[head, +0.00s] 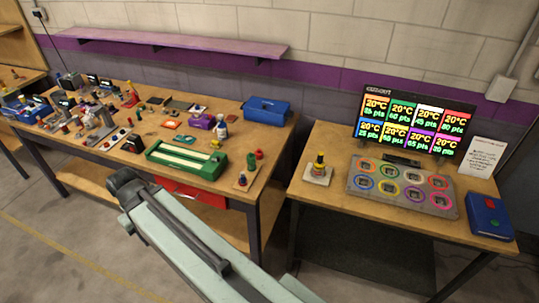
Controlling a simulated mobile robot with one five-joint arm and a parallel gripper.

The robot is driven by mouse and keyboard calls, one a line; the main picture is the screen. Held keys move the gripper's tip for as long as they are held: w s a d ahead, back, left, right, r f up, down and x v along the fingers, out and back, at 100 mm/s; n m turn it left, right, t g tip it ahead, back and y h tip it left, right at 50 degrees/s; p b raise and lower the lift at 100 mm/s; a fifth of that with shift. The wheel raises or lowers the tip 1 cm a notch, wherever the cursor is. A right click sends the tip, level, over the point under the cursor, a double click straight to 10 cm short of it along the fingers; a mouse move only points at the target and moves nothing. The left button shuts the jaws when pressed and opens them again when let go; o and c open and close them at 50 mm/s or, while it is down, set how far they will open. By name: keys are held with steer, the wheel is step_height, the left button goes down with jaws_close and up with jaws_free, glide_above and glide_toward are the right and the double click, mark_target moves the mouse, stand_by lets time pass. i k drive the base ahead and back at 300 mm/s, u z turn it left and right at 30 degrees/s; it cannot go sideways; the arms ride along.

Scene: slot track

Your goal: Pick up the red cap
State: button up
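A small red piece (259,154) that may be the red cap stands at the right end of the left workbench (262,197), beside a green cylinder (251,162). Another small red piece (242,179) sits on a light wooden block at the bench's front right corner. They are too small to tell which is the red cap. My pale green arm reaches up from the bottom of the head view in front of this bench. No gripper fingers show.
A green tray-like device (187,160) and a blue box (266,109) lie near the red pieces. The left half of the bench is crowded. A second bench holds a lit screen (415,122) and a grey panel with coloured rings (402,205). A gap separates the benches.

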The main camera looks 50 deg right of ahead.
mark_target(258, 154)
steer(key=z, duration=0.1)
steer(key=i, duration=1.5)
steer(key=u, duration=0.05)
